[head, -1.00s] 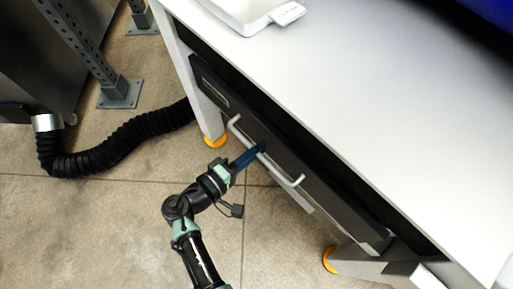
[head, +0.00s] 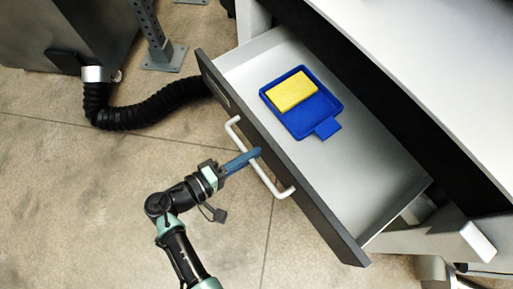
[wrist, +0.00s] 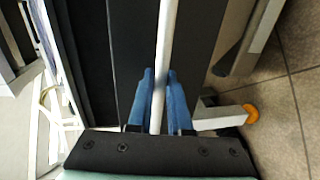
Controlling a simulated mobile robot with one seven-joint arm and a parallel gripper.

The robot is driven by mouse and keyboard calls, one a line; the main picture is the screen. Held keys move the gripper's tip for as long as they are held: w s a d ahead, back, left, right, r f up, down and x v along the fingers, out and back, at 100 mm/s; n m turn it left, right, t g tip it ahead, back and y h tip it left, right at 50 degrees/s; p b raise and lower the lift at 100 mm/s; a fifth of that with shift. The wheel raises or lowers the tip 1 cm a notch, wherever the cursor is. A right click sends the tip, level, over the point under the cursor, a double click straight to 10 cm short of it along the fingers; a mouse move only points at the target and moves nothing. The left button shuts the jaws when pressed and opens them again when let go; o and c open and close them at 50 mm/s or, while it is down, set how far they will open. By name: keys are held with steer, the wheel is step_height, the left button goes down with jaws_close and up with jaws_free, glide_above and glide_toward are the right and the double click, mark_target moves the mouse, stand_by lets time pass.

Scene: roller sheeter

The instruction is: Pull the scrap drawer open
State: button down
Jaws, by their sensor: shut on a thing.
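The scrap drawer (head: 366,207) stands well out from under the white table, with its light grey inside showing. Its dark front carries a pale bar handle (head: 276,186). My gripper (head: 255,154) is shut on the handle near its middle. In the wrist view, my blue fingers (wrist: 160,95) lie on both sides of the handle bar (wrist: 164,50). Inside the drawer lies a blue tray (head: 312,121) with a short tab, and a yellow block (head: 292,91) lies in it.
A black corrugated hose (head: 150,112) runs along the floor at the left to a grey cabinet (head: 70,35). A perforated metal post (head: 150,28) stands near it. The white tabletop (head: 430,60) is above the drawer. The tiled floor (head: 60,210) in front is clear.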

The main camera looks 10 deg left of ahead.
steer(key=shift+f+v, duration=0.15)
steer(key=shift+v, duration=0.55)
steer(key=shift+f+v, duration=0.15)
steer(key=shift+v, duration=0.55)
steer(key=c, duration=0.8)
jaws_free()
steer(key=shift+c, duration=0.2)
steer(key=shift+a, duration=0.1)
steer(key=v, duration=1.3)
steer(key=shift+w, duration=0.1)
